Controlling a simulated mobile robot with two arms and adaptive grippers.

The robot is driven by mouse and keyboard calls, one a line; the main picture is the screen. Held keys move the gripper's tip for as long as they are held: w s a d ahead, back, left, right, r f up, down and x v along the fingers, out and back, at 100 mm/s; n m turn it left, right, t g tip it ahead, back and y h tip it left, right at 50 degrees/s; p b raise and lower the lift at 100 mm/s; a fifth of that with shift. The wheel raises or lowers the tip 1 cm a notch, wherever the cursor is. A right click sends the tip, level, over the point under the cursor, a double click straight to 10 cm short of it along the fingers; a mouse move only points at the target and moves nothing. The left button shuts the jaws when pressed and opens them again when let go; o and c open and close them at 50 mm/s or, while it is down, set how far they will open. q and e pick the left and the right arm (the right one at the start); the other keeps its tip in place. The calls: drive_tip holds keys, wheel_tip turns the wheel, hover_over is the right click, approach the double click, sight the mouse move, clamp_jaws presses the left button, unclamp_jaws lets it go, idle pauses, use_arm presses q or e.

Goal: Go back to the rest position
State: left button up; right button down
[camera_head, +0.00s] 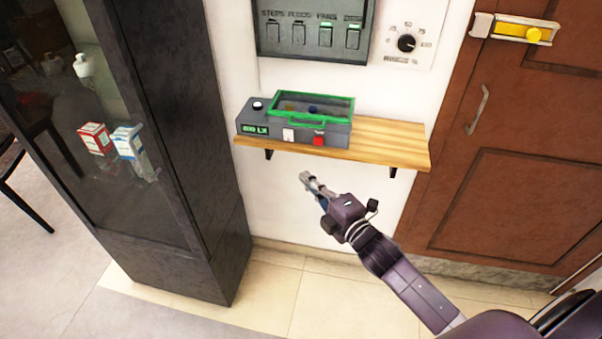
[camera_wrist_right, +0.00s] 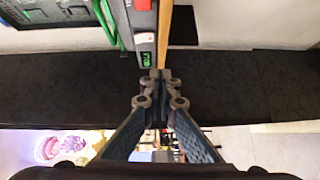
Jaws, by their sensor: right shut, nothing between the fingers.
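My right gripper (camera_head: 307,179) is in the middle of the head view, in front of the white wall and below the wooden shelf. Its arm comes in from the lower right. In the right wrist view the fingers (camera_wrist_right: 160,77) meet at their tips, shut with nothing between them. The grey device with a green-framed lid (camera_head: 320,138) sits on the shelf, above and apart from the gripper. Part of it also shows at the top of the wrist view (camera_wrist_right: 144,30). My left gripper is not in view.
The wooden shelf (camera_head: 395,143) juts from the wall. A dark glass-fronted cabinet (camera_head: 185,120) stands at left, with small boxes (camera_head: 95,138) behind its glass. A brown door (camera_head: 510,200) is at right. A switch panel (camera_head: 313,30) and a dial (camera_head: 406,43) are above. Tiled floor below is clear.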

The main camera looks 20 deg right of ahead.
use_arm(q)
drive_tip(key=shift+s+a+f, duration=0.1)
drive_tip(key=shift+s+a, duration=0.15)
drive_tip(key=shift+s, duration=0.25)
use_arm(e)
drive_tip(key=shift+s+d, duration=0.1)
drive_tip(key=shift+s, duration=0.2)
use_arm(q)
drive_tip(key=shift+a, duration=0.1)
use_arm(e)
drive_tip(key=shift+f, duration=0.15)
